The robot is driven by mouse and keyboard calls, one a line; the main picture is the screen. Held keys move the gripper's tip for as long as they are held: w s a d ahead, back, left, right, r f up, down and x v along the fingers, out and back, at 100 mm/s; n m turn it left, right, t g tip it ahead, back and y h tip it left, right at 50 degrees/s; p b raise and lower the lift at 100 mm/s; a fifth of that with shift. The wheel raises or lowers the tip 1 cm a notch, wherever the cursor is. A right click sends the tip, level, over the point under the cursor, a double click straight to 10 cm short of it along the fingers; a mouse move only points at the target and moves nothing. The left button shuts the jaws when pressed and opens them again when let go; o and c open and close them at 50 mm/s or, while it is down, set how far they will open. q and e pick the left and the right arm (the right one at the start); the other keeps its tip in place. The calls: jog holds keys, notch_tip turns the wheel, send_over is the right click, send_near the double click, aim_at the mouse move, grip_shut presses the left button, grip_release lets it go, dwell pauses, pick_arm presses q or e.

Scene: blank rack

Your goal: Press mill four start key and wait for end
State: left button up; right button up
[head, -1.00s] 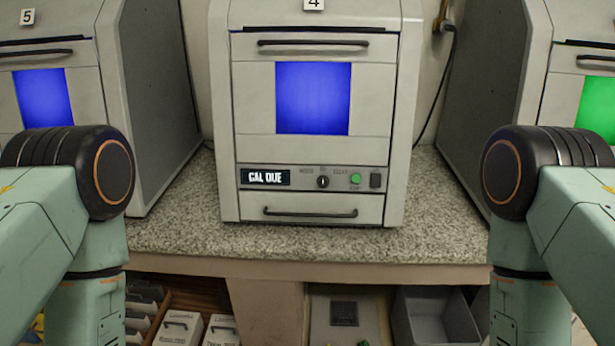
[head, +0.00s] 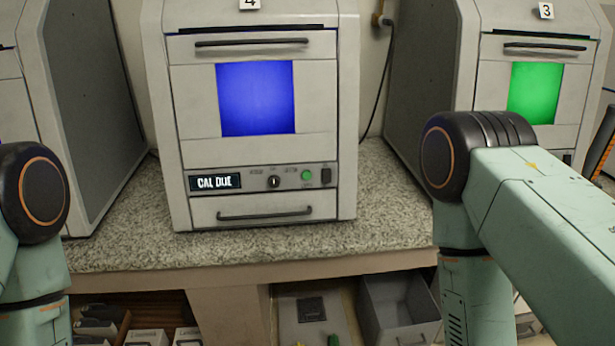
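Mill four (head: 185,120), a pale grey cabinet labelled 4, stands on the speckled counter left of centre. Its window (head: 256,98) glows blue and its door is shut. Its small display (head: 215,182) reads "CAL DUE". Right of the display are a dark knob (head: 274,182), a round green key (head: 307,175) and a dark rocker switch (head: 326,174). Lettering by the key is too small to read. My two arms show at the left and right edges, apart from the mill. Neither gripper is in view.
Mill three (head: 497,65), with a green window, stands at the right. Another grey cabinet (head: 90,110) stands at the left. The speckled counter (head: 385,200) is bare in front of mill four. Below it are an open grey bin (head: 398,305) and several boxes.

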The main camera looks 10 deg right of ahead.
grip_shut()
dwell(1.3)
